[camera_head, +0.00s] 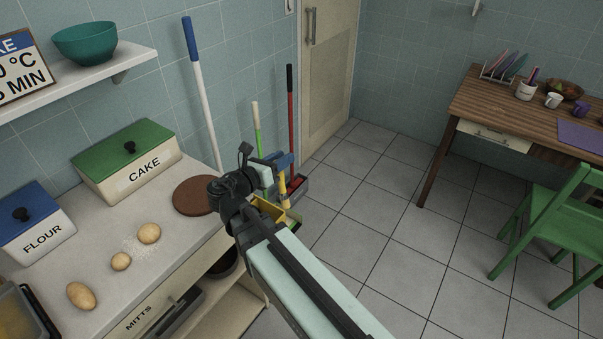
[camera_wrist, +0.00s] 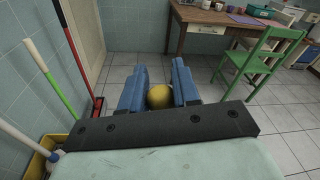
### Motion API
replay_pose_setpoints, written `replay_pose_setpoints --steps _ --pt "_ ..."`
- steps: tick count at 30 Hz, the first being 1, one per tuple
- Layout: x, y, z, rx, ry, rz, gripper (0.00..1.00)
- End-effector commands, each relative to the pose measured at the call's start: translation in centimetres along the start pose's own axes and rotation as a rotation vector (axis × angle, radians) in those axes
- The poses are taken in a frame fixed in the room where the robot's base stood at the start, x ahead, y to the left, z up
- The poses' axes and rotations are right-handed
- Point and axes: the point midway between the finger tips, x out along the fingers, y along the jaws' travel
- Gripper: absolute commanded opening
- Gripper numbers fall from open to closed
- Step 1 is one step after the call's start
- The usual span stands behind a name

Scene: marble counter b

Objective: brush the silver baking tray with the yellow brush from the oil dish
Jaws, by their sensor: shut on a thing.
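My gripper (camera_head: 281,164) is at the end of my arm, out past the right edge of the counter, above the floor. Its blue fingers (camera_wrist: 159,92) are shut on a yellow thing, which looks like the yellow brush (camera_head: 284,189). In the wrist view only a rounded yellow end of the brush (camera_wrist: 160,97) shows between the fingers. Its bristles cannot be made out. I cannot make out the silver baking tray or the oil dish in either view.
The counter (camera_head: 190,235) holds a cake box (camera_head: 128,165), a flour box (camera_head: 36,225), a round brown board (camera_head: 195,196) and dough balls. A dark-edged container (camera_head: 22,312) is cut off at lower left. Long-handled tools lean by the wall. A green chair (camera_head: 552,230) stands right; the floor between is clear.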

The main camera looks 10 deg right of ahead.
Motion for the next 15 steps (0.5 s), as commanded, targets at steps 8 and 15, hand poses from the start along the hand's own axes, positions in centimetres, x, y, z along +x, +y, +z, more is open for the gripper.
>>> replay_pose_setpoints --steps 8,15 --pt "-7.2 2.9 6.4 0.036 -0.024 0.034 0.00" --pt "-14.0 5.1 9.5 0.060 -0.050 0.096 0.00"
